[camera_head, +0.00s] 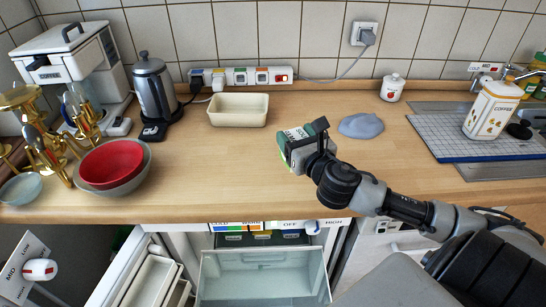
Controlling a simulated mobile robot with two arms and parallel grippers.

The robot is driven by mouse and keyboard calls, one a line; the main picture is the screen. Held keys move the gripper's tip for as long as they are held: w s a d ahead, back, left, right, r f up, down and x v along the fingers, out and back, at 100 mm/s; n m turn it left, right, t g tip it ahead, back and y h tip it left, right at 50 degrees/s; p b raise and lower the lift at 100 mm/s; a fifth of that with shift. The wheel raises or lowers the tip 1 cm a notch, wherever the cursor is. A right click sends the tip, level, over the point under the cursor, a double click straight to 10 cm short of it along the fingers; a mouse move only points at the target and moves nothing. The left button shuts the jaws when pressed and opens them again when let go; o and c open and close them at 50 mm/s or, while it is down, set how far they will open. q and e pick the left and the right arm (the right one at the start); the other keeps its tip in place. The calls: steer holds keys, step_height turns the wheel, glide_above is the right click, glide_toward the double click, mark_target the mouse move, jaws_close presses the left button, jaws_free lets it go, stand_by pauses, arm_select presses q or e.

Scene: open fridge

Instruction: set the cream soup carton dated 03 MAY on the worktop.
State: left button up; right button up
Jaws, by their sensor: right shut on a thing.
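My right gripper (305,145) reaches in from the right and is shut on a small soup carton (294,135). The carton shows a pale face with partly legible lettering, and green at its left edge. The gripper hides much of it, and I cannot read a date. It is over the middle of the wooden worktop (225,185); I cannot tell whether it touches the surface. My left gripper is not in view.
A blue-grey cloth-like thing (361,126) lies right of the carton, and a cream dish (239,109) stands behind left. A red bowl (111,163) and kettle (152,88) stand at left. The open fridge (262,274) is below the front edge. The worktop's front middle is clear.

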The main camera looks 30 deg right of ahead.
steer(key=shift+w+a+f, duration=0.65)
steer(key=shift+w+f, duration=0.05)
steer(key=shift+f, duration=0.5)
steer(key=shift+w+a+f, duration=0.6)
steer(key=shift+w+f, duration=0.05)
steer(key=shift+f, duration=0.55)
steer(key=shift+w+a+f, duration=0.65)
steer(key=shift+w+f, duration=0.05)
steer(key=shift+f, duration=0.5)
steer(key=o, duration=1.2)
steer(key=shift+f+b, duration=0.1)
steer(key=shift+b, duration=0.2)
steer(key=s, duration=0.3)
steer(key=s+a+b, duration=0.1)
steer(key=s, duration=0.6)
steer(key=shift+s+a, duration=0.35)
steer(key=shift+s, duration=0.05)
steer(key=shift+s+a+b, duration=0.1)
steer(key=shift+s+b, duration=0.2)
steer(key=shift+s, duration=0.25)
